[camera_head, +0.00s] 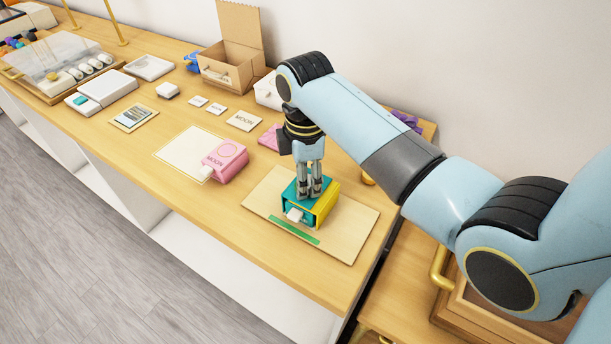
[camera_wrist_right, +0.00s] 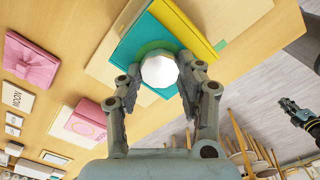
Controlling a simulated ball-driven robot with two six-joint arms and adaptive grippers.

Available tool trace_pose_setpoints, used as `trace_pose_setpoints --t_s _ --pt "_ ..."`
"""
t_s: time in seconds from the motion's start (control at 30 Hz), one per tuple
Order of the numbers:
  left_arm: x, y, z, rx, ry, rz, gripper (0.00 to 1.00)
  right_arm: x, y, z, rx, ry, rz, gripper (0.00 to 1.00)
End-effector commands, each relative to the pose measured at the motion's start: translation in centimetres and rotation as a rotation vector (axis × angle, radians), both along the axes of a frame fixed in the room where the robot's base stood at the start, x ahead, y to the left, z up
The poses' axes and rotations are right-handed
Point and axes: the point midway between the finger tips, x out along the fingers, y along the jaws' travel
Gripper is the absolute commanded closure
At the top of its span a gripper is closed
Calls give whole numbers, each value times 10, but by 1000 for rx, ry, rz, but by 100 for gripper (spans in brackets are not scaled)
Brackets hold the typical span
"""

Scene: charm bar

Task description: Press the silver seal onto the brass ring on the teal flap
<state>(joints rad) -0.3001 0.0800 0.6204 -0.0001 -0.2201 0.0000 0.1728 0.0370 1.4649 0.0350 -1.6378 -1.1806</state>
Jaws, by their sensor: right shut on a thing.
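The box with the teal flap (camera_head: 290,196) and a yellow side (camera_head: 327,205) sits on a pale board. My right gripper (camera_head: 310,192) points down over the teal flap. In the right wrist view, its fingers (camera_wrist_right: 158,80) are shut on a pale, faceted round piece, the silver seal (camera_wrist_right: 160,70), above the teal flap (camera_wrist_right: 140,40). A green rounded patch shows around the seal's far edge. The brass ring is not visible; whether the seal touches the flap I cannot tell. A dark gripper, apparently my left (camera_wrist_right: 300,115), shows at the right edge; its jaws are unclear.
The pale board (camera_head: 350,225) bears a green strip (camera_head: 294,230) near the table's front edge. A pink box (camera_head: 225,160) and a cream mat (camera_head: 180,152) lie left. Small cards, a cardboard box (camera_head: 235,55) and trays stand farther back.

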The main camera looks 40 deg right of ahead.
Motion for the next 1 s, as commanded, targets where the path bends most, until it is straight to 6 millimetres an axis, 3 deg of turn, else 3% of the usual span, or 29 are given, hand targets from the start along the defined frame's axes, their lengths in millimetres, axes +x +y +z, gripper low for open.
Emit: trace_pose_setpoints --t_s 0.2,0.23,0.43,0.73,0.9,1.0 --pt "0 0 0 0 0 0 100 -2 0 -2 1 5 0 80" --pt "0 0 0 0 0 0 100 -2 0 -2 1 5 0 61" --pt "0 0 0 0 0 0 100 -2 0 -2 1 5 0 37" --pt "0 0 0 0 0 0 100 -1 0 -1 0 2 0 37" --pt "0 0 0 0 0 0 100 -1 0 -1 1 2 0 17" --pt "0 0 0 0 0 0 100 -1 0 -1 0 1 0 17"
